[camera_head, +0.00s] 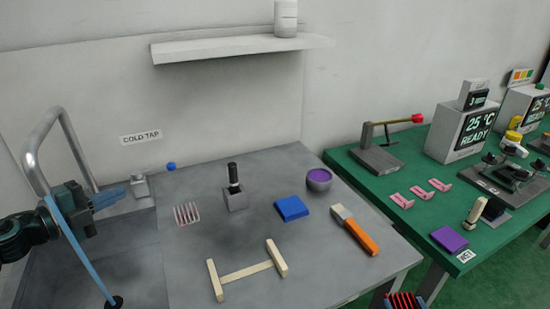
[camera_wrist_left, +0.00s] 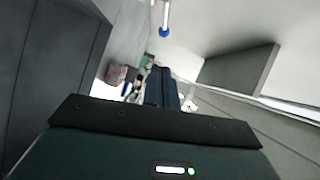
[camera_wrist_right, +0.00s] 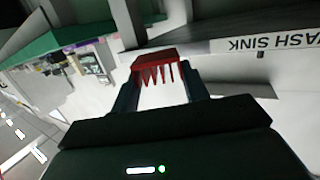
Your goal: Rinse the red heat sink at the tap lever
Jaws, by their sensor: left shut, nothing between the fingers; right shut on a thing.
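The red heat sink (camera_wrist_right: 156,62) is between the fingers of my right gripper (camera_wrist_right: 158,88), which is shut on it, fins showing. The heat sink also shows at the bottom edge of the head view (camera_head: 405,300), far right of the sink basin (camera_head: 90,260). My left gripper (camera_head: 122,193) is shut and empty, beside the tap base (camera_head: 140,186). The tap lever's blue knob (camera_head: 171,166) is just beyond its tips; the knob also shows in the left wrist view (camera_wrist_left: 165,31). The grey tap (camera_head: 45,125) arches at the left. A blue stream (camera_head: 85,252) runs from its spout to the drain.
The grey counter holds a wire rack (camera_head: 187,214), a black-handled fixture (camera_head: 234,190), a blue block (camera_head: 292,208), a purple-topped bowl (camera_head: 319,180), an orange-handled tool (camera_head: 355,230) and a cream H-shaped stand (camera_head: 246,271). A green table (camera_head: 400,215) with a red-knobbed lever (camera_head: 417,118) stands right.

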